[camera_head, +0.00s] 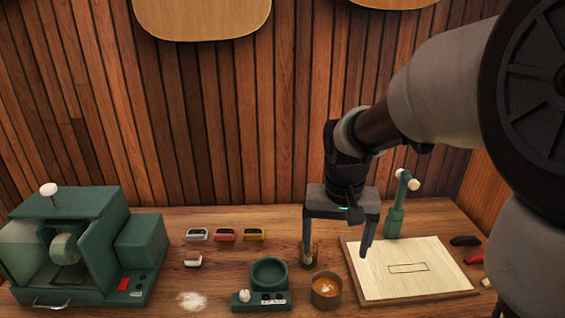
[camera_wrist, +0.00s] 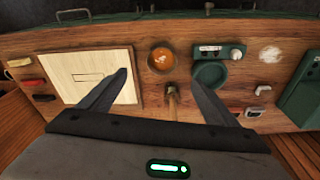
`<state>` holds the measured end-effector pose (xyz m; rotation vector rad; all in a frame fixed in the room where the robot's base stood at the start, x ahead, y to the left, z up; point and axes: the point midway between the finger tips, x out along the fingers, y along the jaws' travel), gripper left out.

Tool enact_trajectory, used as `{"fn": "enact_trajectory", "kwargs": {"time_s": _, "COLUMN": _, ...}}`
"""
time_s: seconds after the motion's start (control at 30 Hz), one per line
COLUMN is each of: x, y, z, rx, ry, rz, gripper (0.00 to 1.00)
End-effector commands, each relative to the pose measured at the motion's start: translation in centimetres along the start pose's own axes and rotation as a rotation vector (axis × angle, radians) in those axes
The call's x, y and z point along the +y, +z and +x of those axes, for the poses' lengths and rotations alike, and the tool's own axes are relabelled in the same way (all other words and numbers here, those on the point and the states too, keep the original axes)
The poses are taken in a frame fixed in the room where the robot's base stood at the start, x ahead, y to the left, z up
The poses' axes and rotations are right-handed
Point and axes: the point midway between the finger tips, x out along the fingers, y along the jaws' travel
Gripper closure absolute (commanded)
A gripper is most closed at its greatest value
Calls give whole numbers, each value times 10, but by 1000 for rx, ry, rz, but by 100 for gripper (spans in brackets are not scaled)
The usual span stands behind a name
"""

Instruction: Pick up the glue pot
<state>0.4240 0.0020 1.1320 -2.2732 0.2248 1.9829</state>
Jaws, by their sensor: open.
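The glue pot (camera_head: 316,298) appears to be the small round brown pot with amber contents and a pale patch on top, near the front of the bench. In the wrist view the pot (camera_wrist: 151,62) lies just beyond the fingertips, roughly midway between them. My gripper (camera_head: 336,252) is open and empty, pointing down above the bench. In the head view it is behind and above the pot, apart from it. The spread fingers (camera_wrist: 160,78) also show in the wrist view.
A green unit with a round well (camera_head: 252,278) stands left of the pot; a pale board (camera_head: 450,285) lies right. A brush-like item (camera_wrist: 172,105) stands between the fingers in the wrist view. A green machine (camera_head: 85,240) fills the left; a green post (camera_head: 394,222) stands behind the board.

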Motion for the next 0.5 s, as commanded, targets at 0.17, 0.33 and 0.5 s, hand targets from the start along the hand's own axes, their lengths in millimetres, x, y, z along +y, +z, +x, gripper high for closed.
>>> {"fn": "enact_trajectory", "kwargs": {"time_s": 0.17, "x": -5, "y": -6, "z": 25, "rx": -23, "ry": -9, "rz": 11, "gripper": 17}}
{"fn": "enact_trajectory", "kwargs": {"time_s": 0.33, "x": -5, "y": -4, "z": 60, "rx": -27, "ry": -9, "rz": 10, "gripper": 17}}
{"fn": "enact_trajectory", "kwargs": {"time_s": 0.5, "x": -5, "y": -3, "z": 97, "rx": -26, "ry": -9, "rz": 8, "gripper": 17}}
